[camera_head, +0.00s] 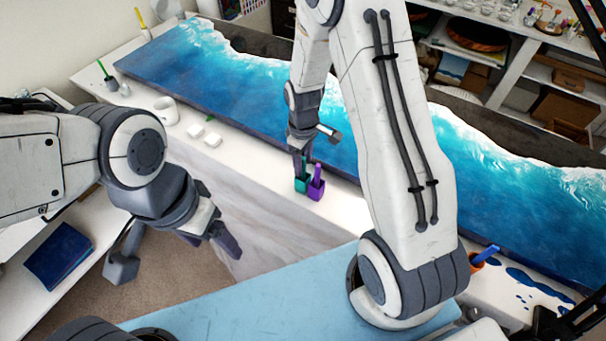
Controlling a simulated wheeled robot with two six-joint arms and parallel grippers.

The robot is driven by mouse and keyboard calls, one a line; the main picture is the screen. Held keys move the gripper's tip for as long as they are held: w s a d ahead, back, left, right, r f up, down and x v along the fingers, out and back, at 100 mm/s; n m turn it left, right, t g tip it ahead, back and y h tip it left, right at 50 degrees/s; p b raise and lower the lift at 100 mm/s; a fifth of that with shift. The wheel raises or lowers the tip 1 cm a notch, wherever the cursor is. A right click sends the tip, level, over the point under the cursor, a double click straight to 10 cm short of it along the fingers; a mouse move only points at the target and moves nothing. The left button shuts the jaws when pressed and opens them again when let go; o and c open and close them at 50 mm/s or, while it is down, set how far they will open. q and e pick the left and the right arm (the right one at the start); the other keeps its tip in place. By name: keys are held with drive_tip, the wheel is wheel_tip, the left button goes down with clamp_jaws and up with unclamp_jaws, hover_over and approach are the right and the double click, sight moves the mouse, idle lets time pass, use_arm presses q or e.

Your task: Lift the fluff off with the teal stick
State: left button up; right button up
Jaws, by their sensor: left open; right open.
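A teal cup (301,186) with a teal stick (306,171) standing in it sits on the white bench edge in front of the blue resin panel (250,90). My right gripper (302,155) is open and points down just above the teal cup, close to the stick's upper end. I cannot tell whether its fingers touch the stick. My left gripper (222,240) is open and empty, low at the left, over the floor in front of the bench. I cannot make out any fluff on the resin; my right arm hides part of the panel.
A purple cup (316,191) with a purple stick touches or nearly touches the teal cup's right side. A white mug (166,110) and small white blocks (196,130) stand further left. An orange cup (476,263) with a blue stick stands at right, near blue spills (535,282).

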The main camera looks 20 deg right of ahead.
clamp_jaws()
drive_tip(key=shift+r, duration=0.1)
